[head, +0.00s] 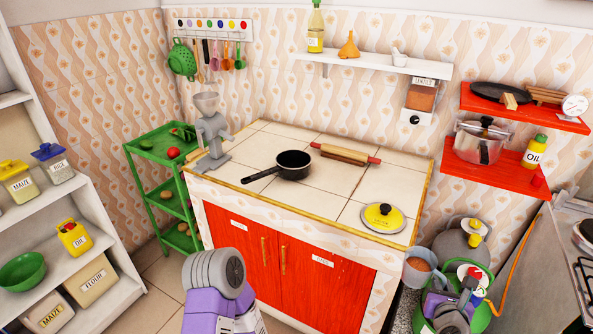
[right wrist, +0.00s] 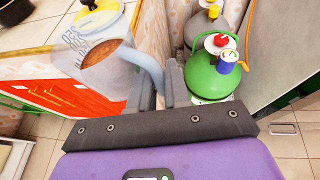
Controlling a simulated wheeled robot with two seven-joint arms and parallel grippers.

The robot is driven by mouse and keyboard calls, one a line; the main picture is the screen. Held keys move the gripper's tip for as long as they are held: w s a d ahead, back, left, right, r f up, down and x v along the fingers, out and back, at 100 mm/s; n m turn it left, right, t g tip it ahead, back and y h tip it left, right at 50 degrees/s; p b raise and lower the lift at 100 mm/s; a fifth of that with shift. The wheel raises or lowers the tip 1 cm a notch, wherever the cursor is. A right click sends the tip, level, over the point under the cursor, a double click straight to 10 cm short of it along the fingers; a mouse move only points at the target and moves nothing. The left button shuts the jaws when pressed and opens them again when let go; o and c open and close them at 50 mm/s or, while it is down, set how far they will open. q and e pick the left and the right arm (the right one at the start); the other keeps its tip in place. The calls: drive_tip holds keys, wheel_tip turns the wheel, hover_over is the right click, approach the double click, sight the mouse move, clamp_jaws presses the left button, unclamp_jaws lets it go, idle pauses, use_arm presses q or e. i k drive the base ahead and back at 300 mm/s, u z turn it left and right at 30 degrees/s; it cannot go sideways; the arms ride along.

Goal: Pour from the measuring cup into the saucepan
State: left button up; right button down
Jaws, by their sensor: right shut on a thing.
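The black saucepan (head: 294,163) stands upright on the tiled counter, its handle pointing left toward the grinder. Its edge also shows at the top left of the right wrist view (right wrist: 14,12). The clear measuring cup (right wrist: 98,62) has printed marks and brown contents. In the head view the cup (head: 417,268) is beyond the counter's front right corner, lower than and well apart from the saucepan. My right gripper (right wrist: 160,85) is shut on the cup's handle; it is partly hidden in the head view (head: 443,288). Of my left arm only a link shows; its gripper is not seen.
A rolling pin (head: 345,154) lies behind the saucepan, and a metal grinder (head: 211,132) stands left. A yellow lid (head: 383,217) lies at the counter's front right. Gas bottles, one green (right wrist: 212,72), stand right of the counter. Red shelves (head: 490,160) hang above right.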

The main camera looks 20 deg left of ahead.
sight(294, 165)
drive_tip(key=k, duration=0.6)
drive_tip(key=u, duration=0.85)
drive_tip(key=i, duration=1.1)
